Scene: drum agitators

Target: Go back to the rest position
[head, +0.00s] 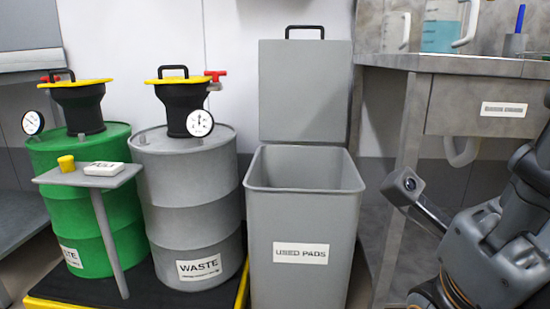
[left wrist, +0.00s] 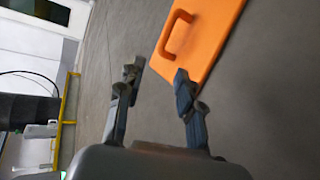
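My left gripper (left wrist: 155,82) shows in the left wrist view. Its two fingers stand apart with nothing between them, so it is open and empty. It does not show in the head view. My right arm comes in at the right edge of the head view, in front of the grey bench.
An open bin marked USED PADS (head: 304,220) stands mid-view. Left of it are a grey WASTE drum (head: 190,215) and a green drum (head: 110,215), both with black funnels. The bench (head: 390,190) is at right. An orange panel with a handle (left wrist: 205,35) lies beyond my left fingers.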

